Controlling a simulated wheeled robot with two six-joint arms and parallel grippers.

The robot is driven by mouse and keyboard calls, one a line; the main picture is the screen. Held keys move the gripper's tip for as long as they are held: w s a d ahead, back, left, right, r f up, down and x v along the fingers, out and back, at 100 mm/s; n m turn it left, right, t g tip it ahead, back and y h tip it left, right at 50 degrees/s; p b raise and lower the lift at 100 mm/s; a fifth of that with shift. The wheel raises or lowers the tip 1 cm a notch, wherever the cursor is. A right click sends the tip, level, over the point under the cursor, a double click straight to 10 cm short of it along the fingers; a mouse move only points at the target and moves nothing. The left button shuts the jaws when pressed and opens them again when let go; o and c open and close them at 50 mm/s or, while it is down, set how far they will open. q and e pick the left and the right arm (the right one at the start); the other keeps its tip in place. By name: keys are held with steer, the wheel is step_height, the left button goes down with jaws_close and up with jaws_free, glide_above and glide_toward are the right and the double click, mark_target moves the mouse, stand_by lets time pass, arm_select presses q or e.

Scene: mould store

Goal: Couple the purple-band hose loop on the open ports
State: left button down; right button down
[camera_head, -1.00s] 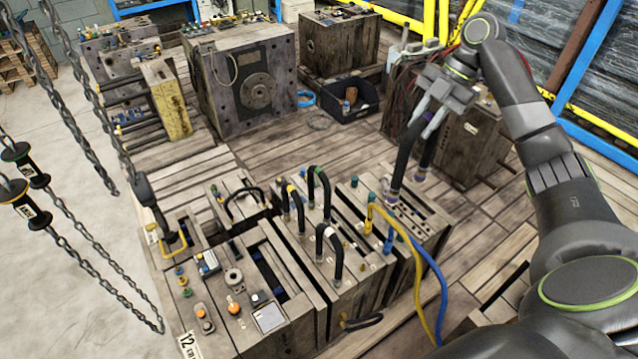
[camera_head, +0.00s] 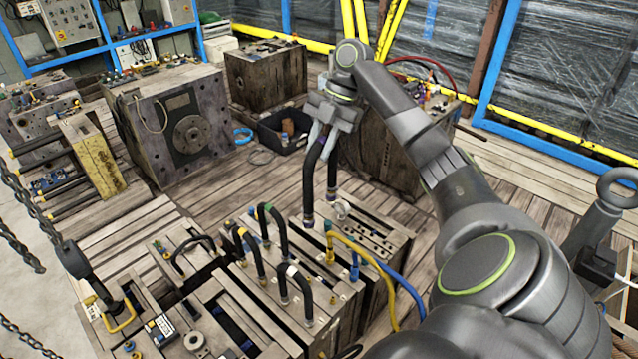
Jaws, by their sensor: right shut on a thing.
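The purple-band hose loop (camera_head: 312,172) is a black hose bent in an inverted U, with purple bands near its lower ends. My right gripper (camera_head: 326,128) is shut on its upper part, and both legs hang down. The ends are over or just behind the slotted mould block (camera_head: 385,238); I cannot tell whether they touch it. The open ports cannot be made out clearly; the hose ends overlap the block's left part. Other black loops, with green (camera_head: 280,228), yellow (camera_head: 250,255) and white bands (camera_head: 298,285), stand on the neighbouring plates. My left gripper is not in view.
A yellow hose (camera_head: 378,268) and a blue hose (camera_head: 407,290) run off the block's front. A black bin (camera_head: 283,140) and large mould blocks (camera_head: 178,125) stand behind. A hook (camera_head: 72,258) on a chain hangs at lower left. Bare planks (camera_head: 235,190) lie between.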

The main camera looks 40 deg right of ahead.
step_height(320, 180, down, 34)
steer(key=m+t+h+b, duration=0.4)
steer(key=m+b, duration=0.5)
steer(key=m, duration=1.1)
steer(key=shift+a+h, duration=0.15)
steer(key=shift+h, duration=1.05)
steer(key=shift+p, duration=0.4)
steer(key=shift+f+p, duration=0.1)
steer(key=shift+p, duration=0.3)
